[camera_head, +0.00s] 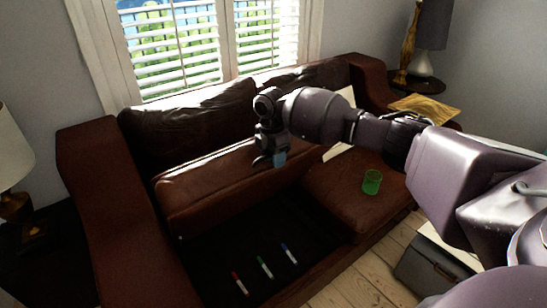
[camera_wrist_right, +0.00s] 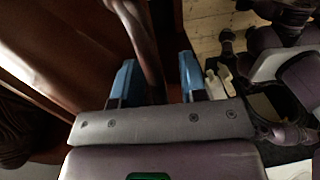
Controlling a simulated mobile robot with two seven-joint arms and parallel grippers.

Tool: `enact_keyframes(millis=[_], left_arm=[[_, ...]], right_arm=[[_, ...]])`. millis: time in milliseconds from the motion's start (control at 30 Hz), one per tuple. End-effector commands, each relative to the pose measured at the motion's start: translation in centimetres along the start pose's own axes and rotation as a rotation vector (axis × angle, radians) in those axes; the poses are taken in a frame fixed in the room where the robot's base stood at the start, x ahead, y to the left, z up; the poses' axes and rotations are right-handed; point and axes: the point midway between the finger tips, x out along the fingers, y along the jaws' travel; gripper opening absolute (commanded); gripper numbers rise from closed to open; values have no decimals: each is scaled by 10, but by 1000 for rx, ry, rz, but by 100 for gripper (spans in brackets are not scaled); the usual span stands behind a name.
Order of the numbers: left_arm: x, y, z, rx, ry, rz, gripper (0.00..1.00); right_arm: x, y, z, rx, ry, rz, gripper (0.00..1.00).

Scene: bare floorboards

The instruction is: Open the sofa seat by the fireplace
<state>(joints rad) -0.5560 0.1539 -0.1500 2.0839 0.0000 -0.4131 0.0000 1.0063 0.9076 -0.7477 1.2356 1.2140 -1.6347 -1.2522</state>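The brown leather sofa (camera_head: 95,215) stands under the window. Its left seat (camera_head: 215,185) is tilted up, with its front edge raised above a dark open compartment (camera_head: 215,255). My right gripper (camera_head: 279,158) is at the right end of the raised seat. In the right wrist view, its blue fingertips (camera_wrist_right: 156,80) are apart, with a narrow brown edge running between them and visible gaps beside it. I cannot tell whether either finger touches that edge. The right seat (camera_head: 335,195) lies flat. My left gripper and the fireplace do not show.
Red (camera_head: 240,284), green (camera_head: 265,267) and blue (camera_head: 288,253) markers lie in the compartment. A green cup (camera_head: 371,182) stands on the right seat. A grey box (camera_head: 430,265) is on the floor at lower right. Lamps stand left (camera_head: 12,150) and back right (camera_head: 428,40).

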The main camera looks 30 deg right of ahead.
Motion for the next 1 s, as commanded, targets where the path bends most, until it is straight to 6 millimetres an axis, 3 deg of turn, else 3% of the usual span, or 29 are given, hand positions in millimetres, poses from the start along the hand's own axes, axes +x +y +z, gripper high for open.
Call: enact_keyframes(millis=[267, 700, 1000], left_arm=[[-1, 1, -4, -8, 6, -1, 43], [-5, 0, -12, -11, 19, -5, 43], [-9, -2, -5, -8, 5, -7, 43]], right_arm=[[-12, 0, 0, 0, 0, 5, 39], [-87, 1, -1, -1, 0, 6, 39], [-109, 1, -1, -1, 0, 0, 39]])
